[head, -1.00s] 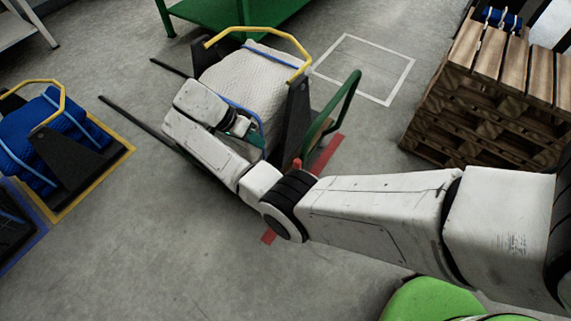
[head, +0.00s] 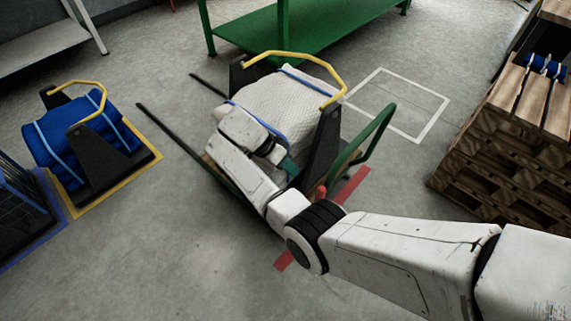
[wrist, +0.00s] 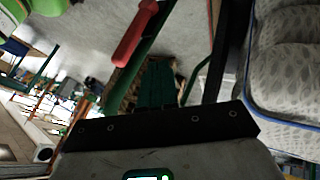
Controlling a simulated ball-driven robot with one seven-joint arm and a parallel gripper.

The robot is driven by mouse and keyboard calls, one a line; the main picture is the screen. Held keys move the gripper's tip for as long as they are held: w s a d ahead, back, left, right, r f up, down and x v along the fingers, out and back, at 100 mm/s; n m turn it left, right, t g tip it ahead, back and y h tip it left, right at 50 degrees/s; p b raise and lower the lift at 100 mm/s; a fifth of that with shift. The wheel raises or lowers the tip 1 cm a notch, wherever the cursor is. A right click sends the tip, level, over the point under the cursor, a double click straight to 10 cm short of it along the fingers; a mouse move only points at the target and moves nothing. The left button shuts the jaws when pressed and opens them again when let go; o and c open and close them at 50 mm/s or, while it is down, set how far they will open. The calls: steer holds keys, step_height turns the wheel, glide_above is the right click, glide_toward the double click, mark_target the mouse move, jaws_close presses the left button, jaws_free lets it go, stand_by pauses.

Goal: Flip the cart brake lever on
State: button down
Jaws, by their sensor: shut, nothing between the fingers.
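The cart (head: 323,146) has dark uprights, a green push handle (head: 374,138) and a yellow hoop over a pale net bundle (head: 285,100). The red brake lever (head: 320,193) sticks up at the cart's near right end, just behind my arm. In the wrist view the red lever (wrist: 135,38) shows at the upper left, beyond the fingertips. My gripper (head: 288,166) is shut and empty beside the near dark upright. Its green fingers (wrist: 158,78) point toward the lever side and appear apart from the lever. My forearm hides the lever's base in the head view.
Wooden pallets (head: 490,150) stand at the right. A green table (head: 310,35) is behind the cart. Another cart with a blue net (head: 75,135) stands at the left. Red floor tape (head: 352,186) runs beneath the cart's handle end. The foreground floor is clear.

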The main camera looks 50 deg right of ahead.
steer(key=s+d+f, duration=0.2)
steer(key=s+f, duration=0.2)
steer(key=s, duration=0.2)
steer(key=shift+s+r, duration=0.1)
steer(key=shift+s, duration=0.05)
stand_by(0.4)
